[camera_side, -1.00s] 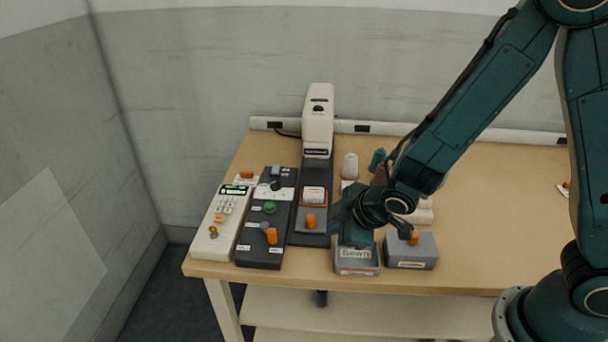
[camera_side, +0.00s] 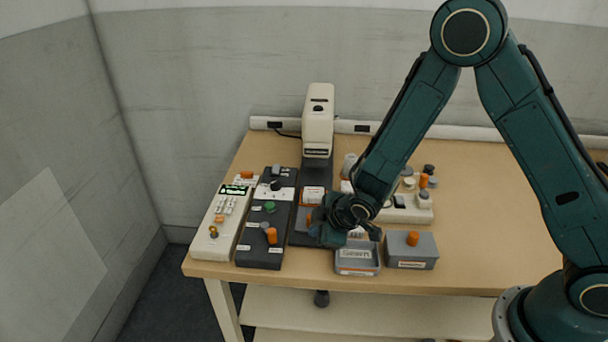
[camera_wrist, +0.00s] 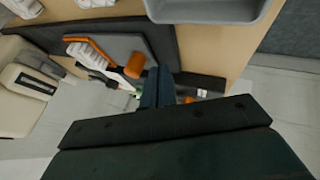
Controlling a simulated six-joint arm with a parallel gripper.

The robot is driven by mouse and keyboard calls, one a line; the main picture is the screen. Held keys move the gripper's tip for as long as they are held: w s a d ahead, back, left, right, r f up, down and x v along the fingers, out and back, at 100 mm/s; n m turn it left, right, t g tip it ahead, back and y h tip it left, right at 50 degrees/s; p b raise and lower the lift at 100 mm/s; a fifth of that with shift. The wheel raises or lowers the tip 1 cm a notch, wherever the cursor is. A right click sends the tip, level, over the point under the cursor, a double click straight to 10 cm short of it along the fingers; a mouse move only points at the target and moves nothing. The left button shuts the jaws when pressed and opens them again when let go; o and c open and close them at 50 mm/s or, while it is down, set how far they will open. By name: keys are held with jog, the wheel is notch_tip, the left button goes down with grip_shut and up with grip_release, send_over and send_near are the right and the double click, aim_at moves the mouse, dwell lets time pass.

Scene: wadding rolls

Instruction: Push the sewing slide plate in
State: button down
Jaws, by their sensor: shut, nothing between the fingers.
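The sewing slide plate (camera_side: 301,221) is a grey plate with an orange knob, on the dark bed in front of the cream sewing machine (camera_side: 318,125). An orange strip and a white part show at its far edge. In the wrist view the plate (camera_wrist: 128,43) and its orange knob (camera_wrist: 134,66) lie just beyond my fingers. My gripper (camera_side: 320,232) is shut and empty, low at the plate's near right side, partly hiding the plate and knob in the side view. In the wrist view the shut fingers (camera_wrist: 157,88) appear close to the knob; I cannot tell whether they touch.
On the left are a dark control panel (camera_side: 262,247) and a cream keypad panel (camera_side: 212,246). The table's right side is mostly clear.

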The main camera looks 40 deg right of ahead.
aim_at(316, 188)
jog(key=shift+w+d, duration=0.6)
jog(key=shift+w, duration=0.2)
jog(key=shift+w+d, duration=0.3)
jog(key=shift+w, duration=0.05)
jog(key=w+d, duration=0.9)
jog(key=d, duration=0.1)
jog(key=shift+w, duration=0.4)
